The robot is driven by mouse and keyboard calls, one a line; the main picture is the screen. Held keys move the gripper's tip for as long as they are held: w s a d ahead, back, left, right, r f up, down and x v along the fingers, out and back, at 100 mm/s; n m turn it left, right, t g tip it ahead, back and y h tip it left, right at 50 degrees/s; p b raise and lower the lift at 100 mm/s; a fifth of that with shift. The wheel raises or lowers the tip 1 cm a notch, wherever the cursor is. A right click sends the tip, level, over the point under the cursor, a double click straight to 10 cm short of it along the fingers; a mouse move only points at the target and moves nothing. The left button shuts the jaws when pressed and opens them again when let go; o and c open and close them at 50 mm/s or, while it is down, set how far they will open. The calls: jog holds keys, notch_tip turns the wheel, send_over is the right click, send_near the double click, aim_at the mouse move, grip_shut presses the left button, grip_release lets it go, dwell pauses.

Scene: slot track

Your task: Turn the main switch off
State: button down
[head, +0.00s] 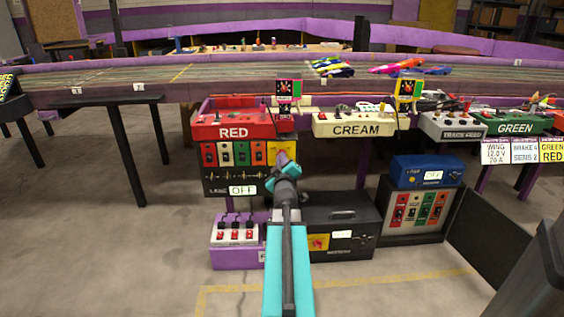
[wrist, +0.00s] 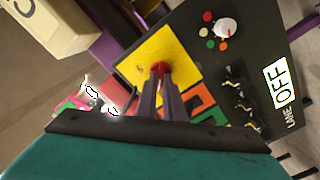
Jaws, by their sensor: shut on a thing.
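The main switch, a red knob (wrist: 159,68) on a yellow plate (wrist: 150,50), is on a dark lane panel (wrist: 255,55). In the head view the yellow plate (head: 287,146) shows at the panel's upper right, with the knob hidden behind my gripper. My gripper (wrist: 160,76) points at the plate, its two fingers close together on the red knob, which shows only in part between the tips. In the head view my gripper (head: 282,158) reaches up to the plate. A white label reading OFF (wrist: 281,84) is on the same panel; the knob's exact angle is hard to tell.
A red box (head: 232,132) marked RED sits above the panel, and a cream box (head: 354,131) stands to its right. A dark case (head: 345,212) with another yellow switch plate (head: 318,242) stands lower right. A blue box (head: 427,168) is further right. Open floor lies in front.

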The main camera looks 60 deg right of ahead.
jog(key=shift+w+a+n, duration=0.2)
jog(key=shift+a+n, duration=0.05)
jog(key=shift+n, duration=0.05)
jog(key=c, duration=1.9)
grip_release()
jog(key=shift+o, duration=0.2)
jog(key=shift+s+d, duration=0.1)
jog(key=shift+s, duration=0.15)
jog(key=p+v, duration=0.2)
jog(key=v, duration=0.1)
jog(key=shift+r, duration=0.15)
jog(key=shift+s+a+p, duration=0.1)
jog(key=shift+a+p, duration=0.15)
jog(key=shift+p, duration=0.6)
